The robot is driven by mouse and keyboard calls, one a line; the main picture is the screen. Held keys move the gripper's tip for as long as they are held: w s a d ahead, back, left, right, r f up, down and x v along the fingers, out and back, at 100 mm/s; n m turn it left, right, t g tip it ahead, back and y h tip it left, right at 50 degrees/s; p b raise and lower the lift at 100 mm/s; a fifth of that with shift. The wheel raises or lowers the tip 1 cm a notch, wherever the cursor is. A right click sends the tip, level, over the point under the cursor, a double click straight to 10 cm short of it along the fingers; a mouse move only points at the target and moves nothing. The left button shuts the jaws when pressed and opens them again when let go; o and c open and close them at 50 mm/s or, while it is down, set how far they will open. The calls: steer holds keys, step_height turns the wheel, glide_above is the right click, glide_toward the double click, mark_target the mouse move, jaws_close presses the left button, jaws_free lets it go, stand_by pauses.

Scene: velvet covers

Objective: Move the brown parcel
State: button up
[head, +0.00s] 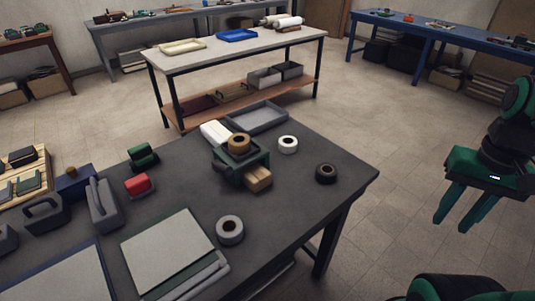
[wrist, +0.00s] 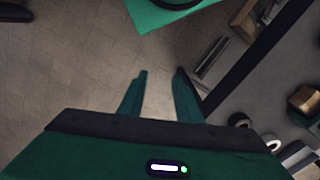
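A small brown block, which looks like the parcel (head: 258,179), lies on the dark grey table (head: 190,200). It sticks out from the front right of a dark green holder (head: 228,172), which hides part of it. A brown tape roll (head: 238,141) sits on top of the holder. My gripper (head: 453,222) is over the floor to the right of the table, well apart from the parcel. Its two green fingers are spread and empty, as the wrist view (wrist: 159,84) also shows. I cannot make out the parcel for certain in the wrist view.
White (head: 288,144), black (head: 326,173) and grey (head: 230,230) tape rolls lie around the parcel. A grey tray (head: 258,117) stands behind the holder. The table's right corner is bare.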

steer(key=shift+o, duration=0.4)
steer(key=o, duration=0.5)
steer(key=shift+s+r, duration=0.15)
steer(key=shift+s, duration=0.1)
steer(key=o, duration=0.5)
steer(key=shift+w+a+r+n, duration=0.15)
steer(key=shift+w+r+n, duration=0.05)
steer(key=shift+w+n, duration=0.1)
steer(key=shift+o, duration=0.5)
steer(key=w+a+n+t, duration=0.1)
steer(key=w+a+n, duration=0.3)
steer(key=w, duration=0.7)
steer(key=shift+a+f+t+h, duration=0.25)
steer(key=shift+a+t+h, duration=0.05)
steer(key=shift+a, duration=0.15)
steer(key=w+a+f+n+y, duration=0.1)
steer(key=w+a+n, duration=0.2)
steer(key=a, duration=0.7)
steer(key=w+a+f+n+t+y, duration=0.1)
steer(key=w+a, duration=0.4)
steer(key=a, duration=0.5)
steer(key=w+a+f+n+t+y, duration=0.1)
steer(key=w+a+n, duration=0.3)
steer(key=a, duration=0.6)
steer(key=shift+w+f+n, duration=0.2)
steer(key=shift+w+n, duration=0.1)
steer(key=shift+w, duration=0.25)
steer(key=shift+f, duration=0.1)
